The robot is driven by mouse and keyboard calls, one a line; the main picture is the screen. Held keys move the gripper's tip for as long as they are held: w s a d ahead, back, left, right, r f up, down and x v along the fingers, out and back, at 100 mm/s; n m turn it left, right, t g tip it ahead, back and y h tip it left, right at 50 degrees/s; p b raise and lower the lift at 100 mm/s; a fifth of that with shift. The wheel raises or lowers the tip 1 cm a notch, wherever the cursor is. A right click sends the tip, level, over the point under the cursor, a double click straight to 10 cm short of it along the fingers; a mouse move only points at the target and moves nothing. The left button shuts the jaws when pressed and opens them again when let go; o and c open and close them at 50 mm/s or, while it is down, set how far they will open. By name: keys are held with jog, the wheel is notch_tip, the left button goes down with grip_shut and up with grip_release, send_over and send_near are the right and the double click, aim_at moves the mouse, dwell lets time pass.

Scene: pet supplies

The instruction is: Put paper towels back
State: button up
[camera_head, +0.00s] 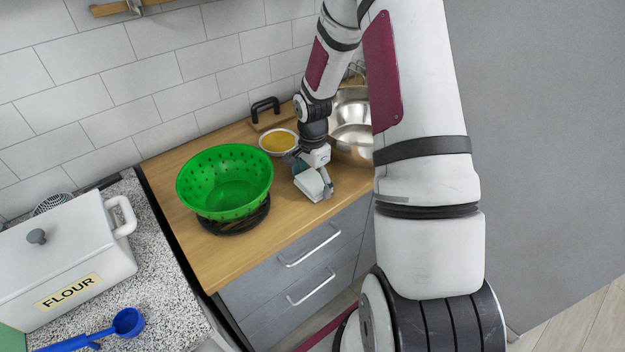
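A small whitish block (311,184) is at the front of the wooden counter, low between the fingers of my gripper (308,176). It may be the paper towels, but it is too small to tell. My gripper points down, with its fingers spread about the block's width. The right finger seems to be against the block's right side. Contact on the left is unclear, and I cannot tell whether the block is gripped or resting on the counter.
A green colander (225,180) on a dark round base stands left of my gripper. A bowl of yellow food (279,141) is behind it. A metal sink or bowl (352,135) is partly hidden by my arm. A flour box (70,256) and blue scoop (128,322) are on the speckled counter.

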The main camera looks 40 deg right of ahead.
dwell(0.3)
notch_tip(320, 180, up, 11)
jog(key=b, duration=0.1)
notch_tip(320, 180, up, 8)
jog(key=n, duration=0.3)
send_over(313, 180)
jog(key=s+a, duration=0.2)
jog(key=a, duration=0.2)
jog(key=s+a+r+n+t, duration=0.5)
jog(key=s+a+r+n, duration=0.9)
jog(key=s, duration=0.3)
jog(key=shift+s+r+n+t, duration=0.3)
jog(key=shift+s, duration=0.05)
